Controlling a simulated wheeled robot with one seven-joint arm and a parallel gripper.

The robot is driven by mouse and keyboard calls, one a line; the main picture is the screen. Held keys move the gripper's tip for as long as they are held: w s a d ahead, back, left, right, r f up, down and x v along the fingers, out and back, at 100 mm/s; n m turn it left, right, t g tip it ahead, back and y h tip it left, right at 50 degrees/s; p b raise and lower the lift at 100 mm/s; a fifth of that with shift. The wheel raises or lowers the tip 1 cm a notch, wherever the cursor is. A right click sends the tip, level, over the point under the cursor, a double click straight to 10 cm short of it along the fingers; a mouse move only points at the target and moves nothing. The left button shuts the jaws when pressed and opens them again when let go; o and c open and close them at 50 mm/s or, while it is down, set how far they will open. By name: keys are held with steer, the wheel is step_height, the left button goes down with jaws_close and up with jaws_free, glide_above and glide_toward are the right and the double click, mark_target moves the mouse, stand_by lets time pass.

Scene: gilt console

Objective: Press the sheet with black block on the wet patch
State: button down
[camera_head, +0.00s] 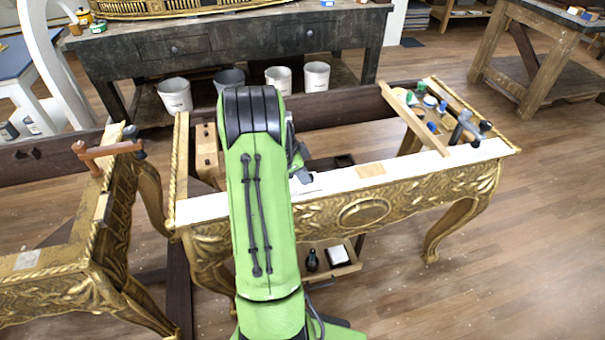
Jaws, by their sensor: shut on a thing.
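A gilt console (400,198) stands in front of me with a white strip (455,158) along its top edge. A tan rectangular patch (370,170) lies on that strip; I cannot tell whether it is the wet patch. My gripper (301,177) is low over the strip, left of the tan patch and partly hidden by my green arm. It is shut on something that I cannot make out. A small white piece (310,186) shows just below it, possibly the sheet. A small dark thing (345,160) shows behind the strip; I cannot tell whether it is the black block.
A wooden bar (412,118) crosses the console's right end, near small jars (428,101) and a clamp (461,127). Another gilt frame with a clamp (105,150) stands at left. A low tray (335,258) holds a dark bottle.

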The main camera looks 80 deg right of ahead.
steer(key=shift+r+p, duration=2.25)
steer(key=shift+r, duration=1.3)
steer(key=shift+f, duration=0.1)
